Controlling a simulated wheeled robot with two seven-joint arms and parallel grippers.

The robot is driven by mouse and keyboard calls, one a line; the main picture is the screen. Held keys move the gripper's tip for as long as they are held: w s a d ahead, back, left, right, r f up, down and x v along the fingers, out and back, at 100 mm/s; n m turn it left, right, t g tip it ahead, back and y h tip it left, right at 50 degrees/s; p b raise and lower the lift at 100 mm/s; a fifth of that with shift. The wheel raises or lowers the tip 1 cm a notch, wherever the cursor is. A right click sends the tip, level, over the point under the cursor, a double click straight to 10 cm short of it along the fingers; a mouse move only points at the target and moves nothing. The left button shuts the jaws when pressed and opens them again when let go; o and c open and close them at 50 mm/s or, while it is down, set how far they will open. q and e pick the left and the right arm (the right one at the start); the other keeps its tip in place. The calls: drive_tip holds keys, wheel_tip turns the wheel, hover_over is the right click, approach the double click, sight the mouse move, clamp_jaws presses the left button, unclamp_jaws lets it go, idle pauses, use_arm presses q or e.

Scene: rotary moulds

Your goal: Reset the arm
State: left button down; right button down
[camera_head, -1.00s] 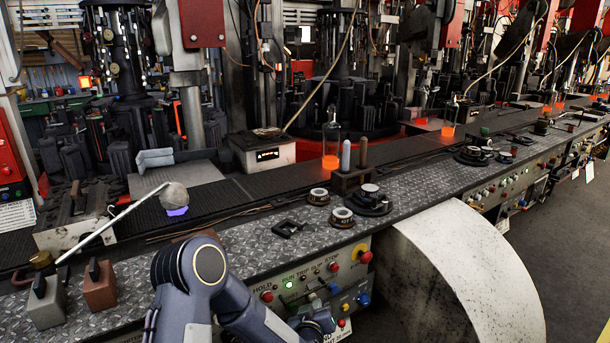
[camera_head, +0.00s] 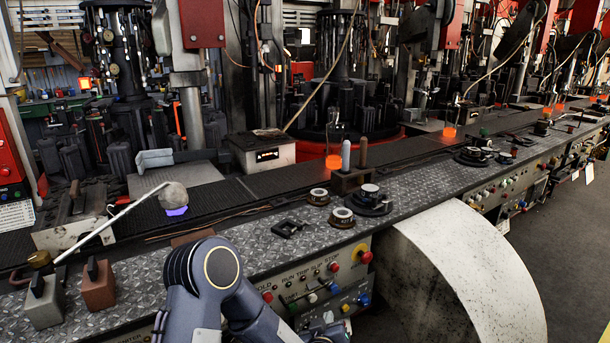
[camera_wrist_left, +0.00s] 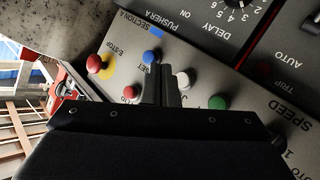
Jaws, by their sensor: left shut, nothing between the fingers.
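My left gripper (camera_wrist_left: 163,70) is shut and empty in the left wrist view. Its thin fingers are together in front of a grey control panel (camera_wrist_left: 205,75), between a blue button (camera_wrist_left: 151,57) and a white button (camera_wrist_left: 182,78). I cannot tell from this view how far the tips are from the panel. In the head view my left arm (camera_head: 215,275) comes up from the bottom edge and bends down to the right. Its hand is mostly cut off at the bottom edge below the button panel. My right arm is not in view.
The panel (camera_head: 300,285) has several buttons, including a red stop (camera_wrist_left: 93,64) on yellow. Above it is a patterned metal ledge (camera_head: 250,250) with blocks, a rod and round parts. A glowing orange bottle (camera_head: 333,161) stands behind. A large pale curved cover (camera_head: 455,275) is at right.

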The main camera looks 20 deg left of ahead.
use_arm(q)
drive_tip(key=s+a+r+m+g+h+p, duration=0.1)
drive_tip(key=s+r+m+h+p, duration=0.15)
drive_tip(key=r, duration=0.65)
drive_tip(key=s+a+r+m+g+h+p, duration=0.1)
drive_tip(key=s+r+h+p, duration=0.2)
drive_tip(key=r, duration=0.6)
drive_tip(key=s+a+r+m+g+p, duration=0.1)
drive_tip(key=s+r+g+p, duration=0.1)
drive_tip(key=s, duration=1.2)
drive_tip(key=s+a+r+m+g+p, duration=0.1)
drive_tip(key=s+r+g, duration=0.3)
drive_tip(key=s, duration=0.9)
drive_tip(key=shift+s+a+r+g+p, duration=0.15)
drive_tip(key=shift+s+a+g+p, duration=0.25)
drive_tip(key=shift+p, duration=0.45)
drive_tip(key=shift+h, duration=0.25)
